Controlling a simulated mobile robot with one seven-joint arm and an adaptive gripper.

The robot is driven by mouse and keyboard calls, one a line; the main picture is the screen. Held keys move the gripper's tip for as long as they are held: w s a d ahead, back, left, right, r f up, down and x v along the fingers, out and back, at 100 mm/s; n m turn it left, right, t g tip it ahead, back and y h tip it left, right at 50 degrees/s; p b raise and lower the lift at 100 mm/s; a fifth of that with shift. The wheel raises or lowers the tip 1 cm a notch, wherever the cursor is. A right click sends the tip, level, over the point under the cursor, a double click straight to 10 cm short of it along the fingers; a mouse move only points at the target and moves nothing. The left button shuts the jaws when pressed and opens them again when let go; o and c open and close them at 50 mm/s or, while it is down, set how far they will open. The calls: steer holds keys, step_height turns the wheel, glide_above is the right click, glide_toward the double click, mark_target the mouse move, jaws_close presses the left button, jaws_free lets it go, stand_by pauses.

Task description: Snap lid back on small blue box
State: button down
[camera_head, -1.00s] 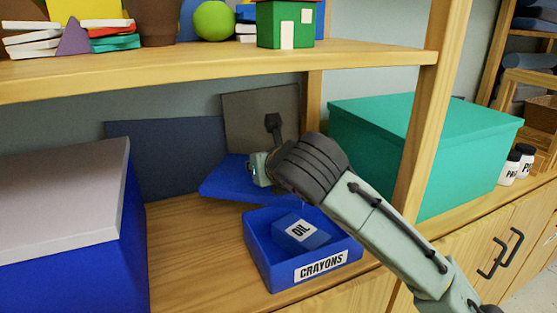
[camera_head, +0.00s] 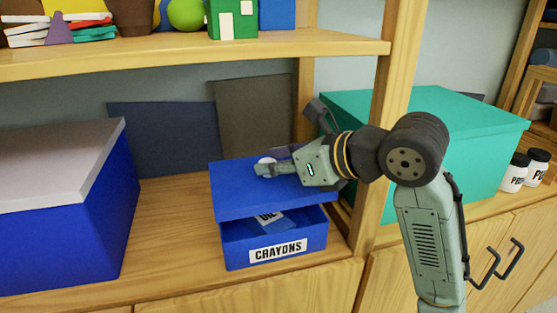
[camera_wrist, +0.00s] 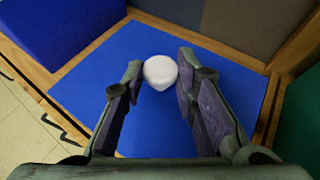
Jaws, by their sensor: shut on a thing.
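The blue lid (camera_head: 235,190) is held above the small blue box (camera_head: 230,245), which has a CRAYONS label. The lid covers the back of the opening in the head view and looks raised and tilted, apart from the front rim. A blue OIL block (camera_head: 268,220) shows inside the box through the gap. My gripper (camera_head: 264,168) is shut on the lid's round white knob (camera_wrist: 160,72). In the wrist view the lid (camera_wrist: 155,130) fills the middle, with the knob between my fingers (camera_wrist: 158,80). The box is hidden there beneath the lid.
A large blue box with a grey lid (camera_head: 60,165) stands left. A teal box (camera_head: 450,130) stands right, behind a wooden post (camera_head: 388,130). Dark panels (camera_head: 165,145) lean at the back. An upper shelf (camera_head: 200,52) runs overhead. Bare shelf (camera_head: 175,225) lies left of the small box.

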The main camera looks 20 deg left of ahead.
mark_target(286, 185)
steer(key=shift+f+b, duration=1.2)
steer(key=shift+f, duration=0.85)
steer(key=shift+f+b, duration=0.3)
steer(key=shift+b, duration=0.05)
steer(key=shift+b, duration=0.55)
steer(key=shift+f+b, duration=0.95)
steer(key=shift+b, duration=0.6)
stand_by(1.3)
stand_by(0.4)
steer(key=c, duration=1.2)
jaws_free()
steer(key=shift+o, duration=0.4)
steer(key=o, duration=0.4)
